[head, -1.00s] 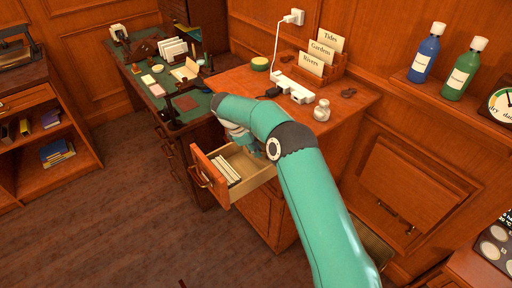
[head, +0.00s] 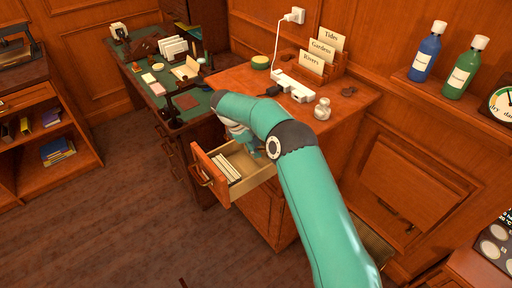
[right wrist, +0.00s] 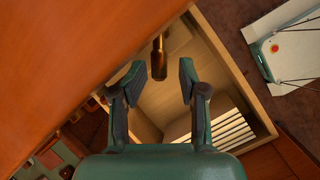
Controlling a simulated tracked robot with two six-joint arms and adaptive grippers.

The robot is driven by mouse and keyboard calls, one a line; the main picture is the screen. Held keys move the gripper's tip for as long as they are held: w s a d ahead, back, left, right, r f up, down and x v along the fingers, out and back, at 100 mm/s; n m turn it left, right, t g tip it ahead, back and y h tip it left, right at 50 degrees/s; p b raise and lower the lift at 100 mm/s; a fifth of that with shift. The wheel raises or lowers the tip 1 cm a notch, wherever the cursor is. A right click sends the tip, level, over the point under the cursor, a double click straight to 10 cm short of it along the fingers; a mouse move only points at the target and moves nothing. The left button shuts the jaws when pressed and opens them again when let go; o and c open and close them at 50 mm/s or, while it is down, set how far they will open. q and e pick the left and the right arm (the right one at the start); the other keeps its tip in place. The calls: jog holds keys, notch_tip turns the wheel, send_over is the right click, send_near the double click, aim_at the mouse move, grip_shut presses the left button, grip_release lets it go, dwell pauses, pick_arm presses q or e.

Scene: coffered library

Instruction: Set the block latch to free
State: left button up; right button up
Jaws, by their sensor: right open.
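My right gripper (head: 246,142) is over the open drawer (head: 254,189) of the wooden cabinet, partly hidden by its own arm. In the right wrist view the gripper (right wrist: 159,78) is open, with its two dark fingers apart and nothing held between them. A small brass-coloured cylindrical piece (right wrist: 158,58) shows between and just beyond the fingertips, at the drawer's inner end by the cabinet. I cannot tell for sure whether it is the block latch, or how it is set. My left gripper is not in view.
White cards (head: 228,168) stand in the drawer's front part. On the cabinet top are a white power strip (head: 296,88), a card rack (head: 335,72) and a small jar (head: 322,109). A cluttered green-topped desk (head: 133,71) stands at left. The floor in front is clear.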

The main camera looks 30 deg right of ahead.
jog(key=v, duration=0.7)
jog(key=shift+a+r, duration=0.2)
